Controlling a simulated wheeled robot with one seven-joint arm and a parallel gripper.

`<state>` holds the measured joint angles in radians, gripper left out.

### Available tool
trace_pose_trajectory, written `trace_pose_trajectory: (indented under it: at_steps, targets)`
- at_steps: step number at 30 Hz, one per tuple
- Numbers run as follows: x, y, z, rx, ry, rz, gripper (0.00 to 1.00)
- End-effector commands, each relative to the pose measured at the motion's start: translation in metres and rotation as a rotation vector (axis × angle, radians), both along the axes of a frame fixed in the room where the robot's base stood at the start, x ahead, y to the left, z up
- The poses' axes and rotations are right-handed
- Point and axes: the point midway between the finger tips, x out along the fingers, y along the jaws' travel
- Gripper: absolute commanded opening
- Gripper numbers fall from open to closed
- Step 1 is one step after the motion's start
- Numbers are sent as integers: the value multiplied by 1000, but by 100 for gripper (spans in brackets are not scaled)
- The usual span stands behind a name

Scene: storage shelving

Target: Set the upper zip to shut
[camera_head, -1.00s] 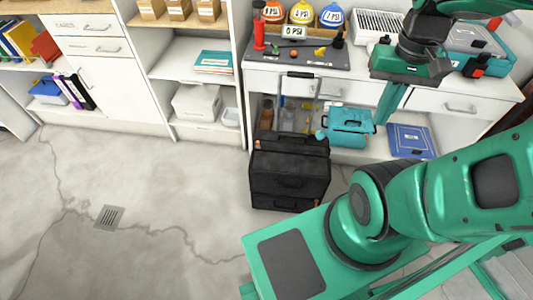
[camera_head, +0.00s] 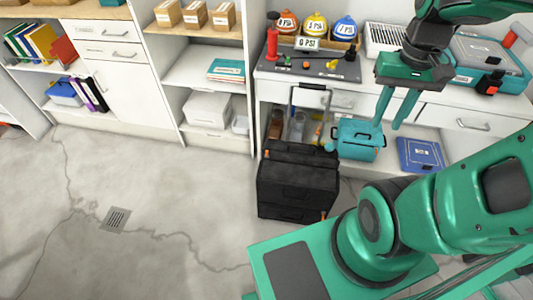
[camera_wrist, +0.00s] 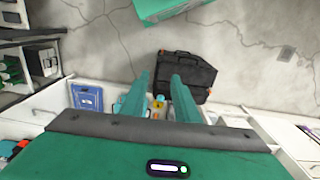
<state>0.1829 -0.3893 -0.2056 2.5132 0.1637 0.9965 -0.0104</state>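A black wheeled case (camera_head: 296,186) with a raised grey pull handle (camera_head: 310,87) stands upright on the floor in front of the workbench. It has an upper and a lower section, with small orange marks at its upper left and lower right edges. The zip's slider and state are too small to tell. My gripper (camera_head: 393,114) is above and to the right of the case, apart from it, with its two fingers spread and empty. In the wrist view the case (camera_wrist: 190,67) lies beyond the fingertips (camera_wrist: 161,76).
The concrete floor left of the case is clear, with a drain (camera_head: 115,219).

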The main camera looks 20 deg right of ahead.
Motion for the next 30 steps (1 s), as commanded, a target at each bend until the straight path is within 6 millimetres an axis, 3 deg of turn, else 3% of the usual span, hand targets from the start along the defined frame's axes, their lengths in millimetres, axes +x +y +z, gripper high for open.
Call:
trace_pose_trajectory:
  at_steps: [8,14,23,30]
  targets:
    - [95,3,-30,-33,15,124,28]
    - [160,16,-66,-46,16,212,28]
    - [246,53,-142,-48,12,346,28]
    - [298,97,-222,-32,9,449,28]
